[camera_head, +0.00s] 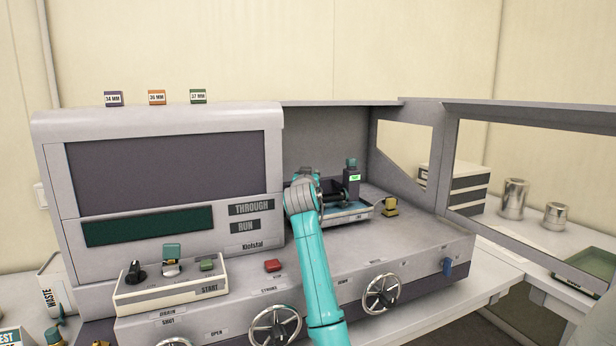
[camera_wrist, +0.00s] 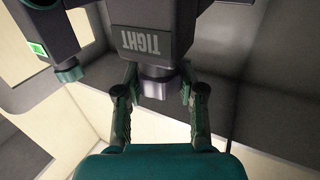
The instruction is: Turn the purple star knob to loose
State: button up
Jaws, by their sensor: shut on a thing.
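The purple star knob (camera_wrist: 158,86) shows in the wrist view as a dull purple-grey knob. It projects from a dark block (camera_wrist: 152,22) with a TIGHT label, which reads upside down there. My gripper (camera_wrist: 159,80) has one finger on each side of the knob and is shut on it. In the head view, my wrist and arm cover the knob and the fingers. They reach into the open bay of the grey machine. Whether the knob has turned cannot be told.
A dark post with a green display (camera_head: 355,178) stands close right of my wrist. A yellow-topped part (camera_head: 390,206) sits further right. The open door frame (camera_head: 446,155) bounds the bay's right side. Handwheels (camera_head: 381,294) and a red button (camera_head: 273,266) are along the front.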

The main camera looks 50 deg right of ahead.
jog(key=n+t+y, duration=0.3)
jog(key=shift+t, duration=0.3)
jog(key=shift+n+t+y, duration=1.3)
jog(key=shift+n+y, duration=0.2)
jog(key=shift+y, duration=0.4)
jog(key=shift+n+t+y, duration=0.3)
jog(key=shift+y, duration=0.1)
jog(key=o, duration=1.2)
jog(key=shift+c, duration=0.2)
jog(key=v, duration=1.2)
jog(key=shift+a, duration=0.1)
